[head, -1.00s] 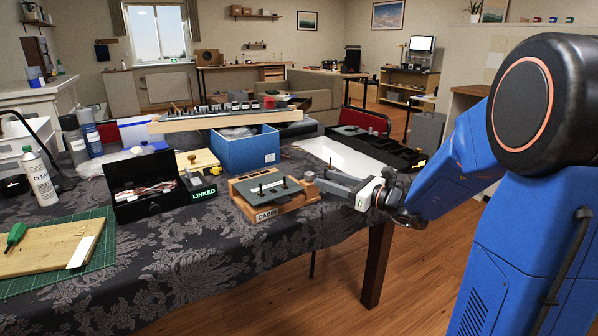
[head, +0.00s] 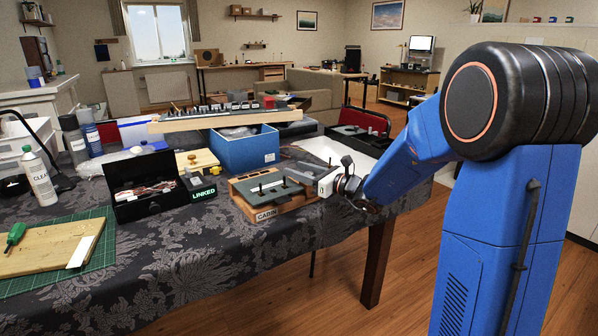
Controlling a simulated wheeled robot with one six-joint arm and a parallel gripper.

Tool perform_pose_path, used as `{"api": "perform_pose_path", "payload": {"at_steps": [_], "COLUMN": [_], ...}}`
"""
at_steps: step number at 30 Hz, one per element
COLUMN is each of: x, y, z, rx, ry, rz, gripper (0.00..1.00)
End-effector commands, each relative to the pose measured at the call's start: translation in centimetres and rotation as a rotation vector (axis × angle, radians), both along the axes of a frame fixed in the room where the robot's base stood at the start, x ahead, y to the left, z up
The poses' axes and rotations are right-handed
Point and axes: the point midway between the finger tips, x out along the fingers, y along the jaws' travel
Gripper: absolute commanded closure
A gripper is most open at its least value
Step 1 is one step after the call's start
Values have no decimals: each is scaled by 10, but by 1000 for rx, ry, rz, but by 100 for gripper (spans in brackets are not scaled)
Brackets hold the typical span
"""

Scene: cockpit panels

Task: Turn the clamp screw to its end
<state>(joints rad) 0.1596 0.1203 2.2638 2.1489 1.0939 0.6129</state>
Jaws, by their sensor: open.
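A wooden fixture labelled CABIN (head: 289,206) stands near the table's right front edge. A dark grey plate (head: 262,186) with upright black pins lies on it. My gripper (head: 300,174) reaches in from the right, level with the fixture's right end. Its fingers are open and point left, around or beside the place of the clamp screw. The screw's round knob is hidden or too small to tell apart from the fingers, so I cannot tell whether they touch it.
A black box with wires (head: 150,207) and a green LINKED sign (head: 203,194) stand left of the fixture. A black tray (head: 365,145) lies behind my arm. The cloth in front is clear.

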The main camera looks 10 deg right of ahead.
Motion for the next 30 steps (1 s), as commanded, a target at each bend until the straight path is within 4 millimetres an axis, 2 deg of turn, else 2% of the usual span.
{"api": "perform_pose_path", "payload": {"at_steps": [5,10,20,30], "x": [0,0,0,-5], "y": [0,0,1,6], "z": [0,0,0,0], "rx": [0,0,0,0], "ry": [0,0,-2,-3], "rz": [0,0,30,235], "gripper": [57,98,98,98]}}
